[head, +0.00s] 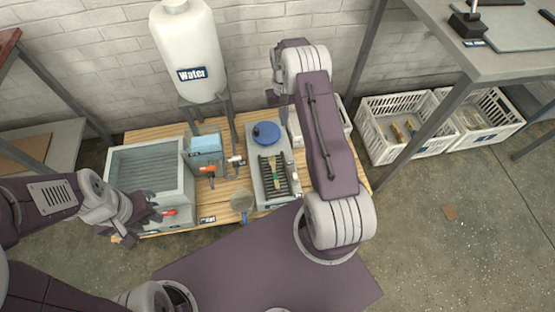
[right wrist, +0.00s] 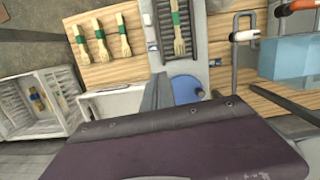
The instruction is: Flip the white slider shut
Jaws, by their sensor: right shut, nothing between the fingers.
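A white-handled piece (head: 236,159) that looks like the slider stands on the wooden table, left of the grey press unit (head: 256,190).
An orange-handled piece (head: 207,169) stands beside the light-blue block (head: 206,143). The white water tank (head: 188,50) rises behind. Several wooden forks (right wrist: 100,40) lie on the table. White crates (head: 380,148) are on the floor.

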